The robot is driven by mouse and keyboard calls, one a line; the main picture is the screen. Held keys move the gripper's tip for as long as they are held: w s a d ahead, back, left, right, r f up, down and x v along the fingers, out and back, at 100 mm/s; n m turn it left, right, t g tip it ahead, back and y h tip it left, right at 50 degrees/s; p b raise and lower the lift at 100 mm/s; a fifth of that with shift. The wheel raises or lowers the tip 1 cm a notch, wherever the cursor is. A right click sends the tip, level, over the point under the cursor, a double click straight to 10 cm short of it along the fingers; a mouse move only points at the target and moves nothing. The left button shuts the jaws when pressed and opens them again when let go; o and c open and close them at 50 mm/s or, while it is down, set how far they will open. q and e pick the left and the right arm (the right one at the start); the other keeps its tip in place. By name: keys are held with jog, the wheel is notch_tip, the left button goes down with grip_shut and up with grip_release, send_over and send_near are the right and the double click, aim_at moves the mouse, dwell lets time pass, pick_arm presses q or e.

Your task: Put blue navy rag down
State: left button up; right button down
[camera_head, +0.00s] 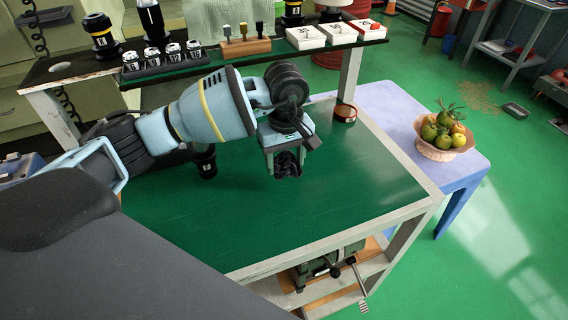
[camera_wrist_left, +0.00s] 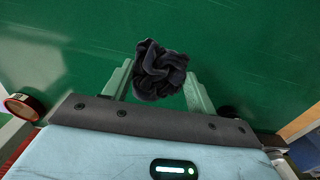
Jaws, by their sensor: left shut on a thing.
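The navy rag (camera_wrist_left: 160,70) is a dark, crumpled bundle between the fingers of my left gripper (camera_wrist_left: 158,85) in the left wrist view. In the head view the rag (camera_head: 287,164) hangs below my left gripper (camera_head: 286,152), over the green top of the cart (camera_head: 350,190). The gripper is shut on the rag. I cannot tell whether the rag touches the cart top. My right gripper is not in view.
A dark cylinder (camera_head: 204,163) stands left of the gripper. A fruit bowl (camera_head: 442,150) sits on a lilac table. The front cart top is clear.

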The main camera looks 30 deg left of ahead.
aim_at(285, 165)
pick_arm(q)
jog(key=shift+w+a+f, duration=0.1)
jog(key=shift+w+a, duration=0.2)
jog(key=shift+w, duration=0.15)
jog(key=shift+w+a, duration=0.15)
jog(key=shift+w, duration=0.05)
jog(key=shift+w+f, duration=0.15)
jog(key=shift+f, duration=1.6)
jog(key=shift+f, duration=0.2)
jog(key=o, duration=0.9)
jog(key=shift+o, duration=0.2)
